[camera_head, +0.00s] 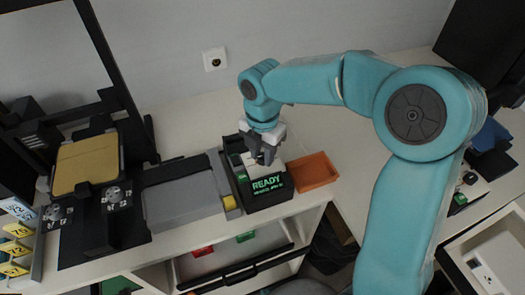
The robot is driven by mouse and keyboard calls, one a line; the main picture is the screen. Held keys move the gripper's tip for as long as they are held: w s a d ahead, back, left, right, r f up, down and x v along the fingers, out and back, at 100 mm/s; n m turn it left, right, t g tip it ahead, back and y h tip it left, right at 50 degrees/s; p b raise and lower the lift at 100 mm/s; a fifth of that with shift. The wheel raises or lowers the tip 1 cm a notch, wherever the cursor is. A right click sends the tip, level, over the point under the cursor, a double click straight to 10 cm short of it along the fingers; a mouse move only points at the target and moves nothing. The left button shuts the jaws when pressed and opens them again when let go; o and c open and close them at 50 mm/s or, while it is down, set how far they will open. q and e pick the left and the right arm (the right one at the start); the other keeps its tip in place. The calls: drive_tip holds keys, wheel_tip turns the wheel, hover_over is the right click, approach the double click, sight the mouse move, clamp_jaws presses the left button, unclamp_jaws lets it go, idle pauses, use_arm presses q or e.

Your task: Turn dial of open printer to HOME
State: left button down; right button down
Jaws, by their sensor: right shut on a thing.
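The open-frame printer stands at the left, with a dark frame and a yellow bed (88,163). Two round silver dials with small marks sit at its front, a right dial (115,195) and a left dial (55,213). The marks are too small to read surely, and I cannot make out HOME. My right gripper (262,155) is well to the right of the dials, over a black box (268,198) with green READY lettering. It is shut on a small pale thing there, mostly hidden by the fingers. My left gripper is not in view.
A grey flat unit (182,203) lies between printer and black box. An orange tray (312,171) is right of the box. Yellow and white number tags (15,248) stand at the left edge. An open drawer is below the counter. The counter behind is clear.

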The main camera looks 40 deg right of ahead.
drive_tip(key=m, duration=0.4)
drive_tip(key=shift+r+m, duration=0.1)
drive_tip(key=shift+m, duration=0.2)
drive_tip(key=m, duration=0.3)
drive_tip(key=shift+m, duration=0.3)
drive_tip(key=m, duration=0.4)
drive_tip(key=shift+w+m+b, duration=0.1)
drive_tip(key=shift+m+b, duration=0.3)
drive_tip(key=shift+m, duration=1.6)
drive_tip(key=c, duration=1)
unclamp_jaws()
drive_tip(key=shift+o, duration=0.9)
